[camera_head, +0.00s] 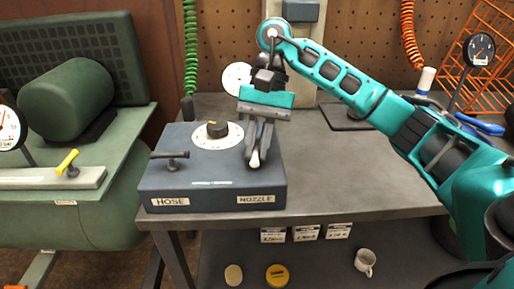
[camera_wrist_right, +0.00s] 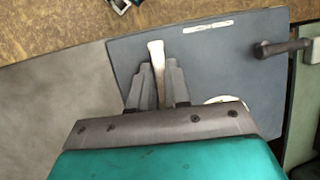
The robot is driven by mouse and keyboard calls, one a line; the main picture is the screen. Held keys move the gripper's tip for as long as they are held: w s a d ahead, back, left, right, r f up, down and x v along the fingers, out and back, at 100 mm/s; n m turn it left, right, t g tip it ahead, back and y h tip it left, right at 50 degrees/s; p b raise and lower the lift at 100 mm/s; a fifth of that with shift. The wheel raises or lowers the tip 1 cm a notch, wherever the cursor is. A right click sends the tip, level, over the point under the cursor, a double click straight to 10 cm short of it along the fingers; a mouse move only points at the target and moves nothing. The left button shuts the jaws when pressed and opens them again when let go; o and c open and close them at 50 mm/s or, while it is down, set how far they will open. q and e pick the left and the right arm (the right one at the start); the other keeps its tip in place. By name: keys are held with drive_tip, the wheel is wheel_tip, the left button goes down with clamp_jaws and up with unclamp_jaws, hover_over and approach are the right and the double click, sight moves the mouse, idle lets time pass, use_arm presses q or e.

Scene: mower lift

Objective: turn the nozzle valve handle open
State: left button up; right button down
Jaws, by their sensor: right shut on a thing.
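The nozzle valve handle (camera_wrist_right: 157,58) is a pale, narrow lever on the right side of the blue-grey valve box (camera_head: 205,175). Its tip also shows in the head view (camera_head: 254,160), pointing toward the box's front edge. My right gripper (camera_head: 258,148) comes down from above and is shut on this handle. In the right wrist view, its two grey fingers (camera_wrist_right: 160,85) lie one on each side of the lever. The handle's pivot is hidden behind the gripper. My left gripper is in neither view.
A dark hose valve handle (camera_head: 170,155) lies crosswise at the box's left, near a dial with a black knob (camera_head: 217,129). The grey workbench (camera_head: 340,175) is clear right of the box. A green compressor (camera_head: 68,98) stands at left.

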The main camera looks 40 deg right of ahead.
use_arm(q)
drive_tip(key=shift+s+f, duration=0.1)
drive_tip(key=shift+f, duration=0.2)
use_arm(e)
drive_tip(key=shift+r+n, duration=0.1)
drive_tip(key=shift+n, duration=0.3)
drive_tip(key=c, duration=1.1)
unclamp_jaws()
use_arm(q)
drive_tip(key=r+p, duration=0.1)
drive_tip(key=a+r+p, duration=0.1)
drive_tip(key=p, duration=0.1)
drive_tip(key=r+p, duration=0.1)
drive_tip(key=p, duration=0.1)
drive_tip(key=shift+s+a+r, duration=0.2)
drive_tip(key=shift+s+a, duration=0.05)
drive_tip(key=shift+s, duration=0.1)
use_arm(e)
drive_tip(key=v, duration=1.2)
drive_tip(key=shift+w+d+r, duration=0.1)
drive_tip(key=shift+w+r, duration=0.15)
drive_tip(key=shift+r, duration=0.1)
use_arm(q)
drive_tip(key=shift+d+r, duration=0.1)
